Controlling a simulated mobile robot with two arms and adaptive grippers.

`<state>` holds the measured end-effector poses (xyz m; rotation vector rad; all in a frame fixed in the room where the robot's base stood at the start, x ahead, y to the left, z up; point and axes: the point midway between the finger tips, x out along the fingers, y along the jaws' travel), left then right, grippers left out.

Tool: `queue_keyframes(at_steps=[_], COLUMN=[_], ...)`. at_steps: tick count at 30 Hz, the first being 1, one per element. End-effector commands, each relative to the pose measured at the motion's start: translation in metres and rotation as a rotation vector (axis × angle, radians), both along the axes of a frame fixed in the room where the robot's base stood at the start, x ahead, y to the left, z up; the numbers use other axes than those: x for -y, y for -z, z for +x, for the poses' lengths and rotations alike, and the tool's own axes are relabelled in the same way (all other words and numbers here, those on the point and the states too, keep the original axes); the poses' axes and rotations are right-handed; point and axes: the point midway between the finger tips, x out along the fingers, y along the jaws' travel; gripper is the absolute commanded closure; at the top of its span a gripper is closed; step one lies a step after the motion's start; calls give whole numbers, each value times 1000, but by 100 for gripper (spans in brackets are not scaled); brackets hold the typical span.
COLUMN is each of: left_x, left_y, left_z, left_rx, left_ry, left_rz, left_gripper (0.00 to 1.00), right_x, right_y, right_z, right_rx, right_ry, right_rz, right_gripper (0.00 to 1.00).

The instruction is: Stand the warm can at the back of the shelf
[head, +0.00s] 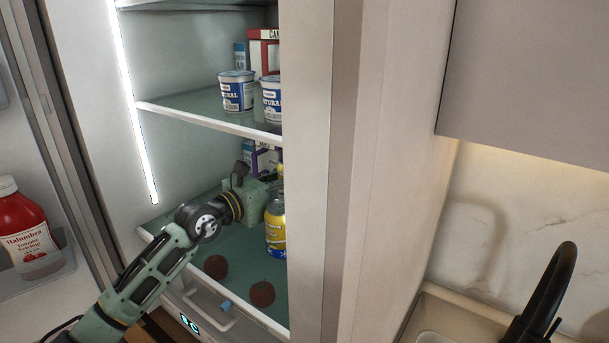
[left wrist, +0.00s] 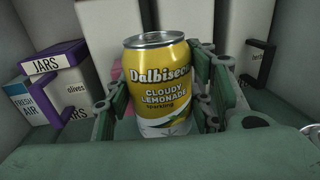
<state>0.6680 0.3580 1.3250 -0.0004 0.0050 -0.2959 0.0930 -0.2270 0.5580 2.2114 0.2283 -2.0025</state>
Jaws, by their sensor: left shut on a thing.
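The can (left wrist: 160,85) is yellow and silver, labelled cloudy lemonade, and stands upright between the fingers in the left wrist view. My left gripper (head: 262,197) reaches into the open fridge over the lower shelf (head: 240,275) and is shut on this can. My right gripper is not in view.
Boxes, including a purple-and-white JARS box (left wrist: 55,62), stand behind. The upper shelf (head: 200,119) with yogurt tubs (head: 237,92) is overhead.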

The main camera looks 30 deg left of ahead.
Motion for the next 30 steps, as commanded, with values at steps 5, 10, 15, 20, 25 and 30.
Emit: queue_keyframes(at_steps=[5, 10, 15, 20, 25, 30], left_x=[8, 12, 13, 13, 13, 13], left_y=[-5, -4, 21, 33, 34, 38], left_z=[29, 41, 45, 44, 44, 44], left_rx=[5, 5, -2, 4, 4, 0], left_ry=[-2, -1, -2, -2, -1, 0], left_rz=[-1, -1, 2, 1, 0, 1], left_gripper=[89, 89, 89, 89, 89, 50], right_x=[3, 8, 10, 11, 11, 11], right_y=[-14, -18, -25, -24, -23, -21], right_z=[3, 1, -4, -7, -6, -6], right_rx=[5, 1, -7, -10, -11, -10], right_ry=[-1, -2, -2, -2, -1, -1], right_rz=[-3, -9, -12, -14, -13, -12], right_gripper=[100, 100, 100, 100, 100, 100])
